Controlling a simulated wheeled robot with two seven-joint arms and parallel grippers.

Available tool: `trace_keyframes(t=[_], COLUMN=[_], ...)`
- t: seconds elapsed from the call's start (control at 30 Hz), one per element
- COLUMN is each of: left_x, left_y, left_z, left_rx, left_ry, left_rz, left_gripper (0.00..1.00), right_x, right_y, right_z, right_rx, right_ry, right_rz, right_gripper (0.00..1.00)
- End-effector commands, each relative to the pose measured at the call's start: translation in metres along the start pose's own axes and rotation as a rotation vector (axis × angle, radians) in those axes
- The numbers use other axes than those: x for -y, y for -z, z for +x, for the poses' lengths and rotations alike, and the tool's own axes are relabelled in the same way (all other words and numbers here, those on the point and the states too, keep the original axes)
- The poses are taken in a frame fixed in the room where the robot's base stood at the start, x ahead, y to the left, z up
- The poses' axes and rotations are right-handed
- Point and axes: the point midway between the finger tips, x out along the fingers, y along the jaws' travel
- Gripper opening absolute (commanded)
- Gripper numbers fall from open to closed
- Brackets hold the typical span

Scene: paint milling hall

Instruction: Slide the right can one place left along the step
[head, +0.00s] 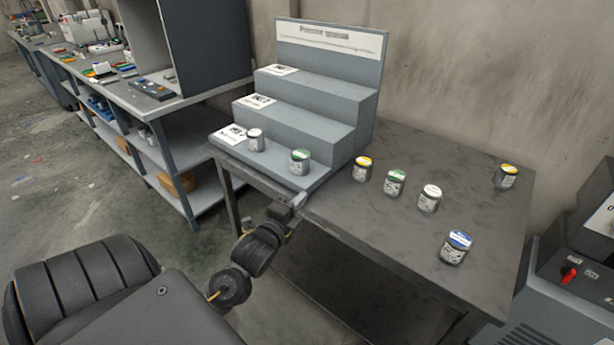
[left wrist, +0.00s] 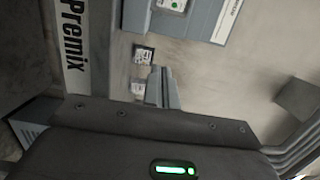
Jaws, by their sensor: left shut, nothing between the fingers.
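In the head view a grey stepped rack (head: 312,135) stands at the left of the dark table. On its lowest step are two cans: a white-lidded can (head: 255,140) on the left and a green-lidded can (head: 300,161) on the right, with a gap between them. Both stand upright. My left gripper (head: 301,199) is shut and empty, just in front of the step's right end, near the green-lidded can but apart from it. Its fingers also show in the left wrist view (left wrist: 162,88). My right gripper is not in view.
Several other cans stand on the table right of the rack, including a yellow-lidded can (head: 362,168), a green-lidded one (head: 395,182) and a blue-lidded one (head: 456,247). The two upper steps hold only label cards. A cluttered workbench (head: 115,85) is at the left.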

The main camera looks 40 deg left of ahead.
Motion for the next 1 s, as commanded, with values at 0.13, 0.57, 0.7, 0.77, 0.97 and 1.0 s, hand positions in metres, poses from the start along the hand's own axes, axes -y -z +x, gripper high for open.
trace_keyframes(t=[0.13, 0.57, 0.7, 0.77, 0.97, 1.0], left_x=[0.0, 0.001, 0.0, 0.0, -0.001, -0.001], left_y=[0.0, -0.001, -0.016, -0.023, -0.036, -0.038], left_z=[0.011, 0.094, 0.104, 0.105, 0.109, 0.109], left_rx=[0.0, 0.002, 0.002, 0.001, 0.0, -0.001], left_ry=[-0.001, -0.002, -0.005, -0.003, -0.003, -0.003], left_rz=[-0.001, -0.001, 0.001, 0.0, -0.002, -0.002], left_gripper=[0.0, 0.0, 0.0, 0.0, 0.0, 0.0], right_x=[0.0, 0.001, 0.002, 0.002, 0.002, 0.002], right_y=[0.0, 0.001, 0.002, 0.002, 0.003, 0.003], right_z=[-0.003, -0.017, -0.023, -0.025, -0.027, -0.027], right_rx=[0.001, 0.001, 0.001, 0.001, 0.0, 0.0], right_ry=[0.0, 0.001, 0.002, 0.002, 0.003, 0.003], right_rz=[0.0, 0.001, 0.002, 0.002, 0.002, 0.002], right_gripper=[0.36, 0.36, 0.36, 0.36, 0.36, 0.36])
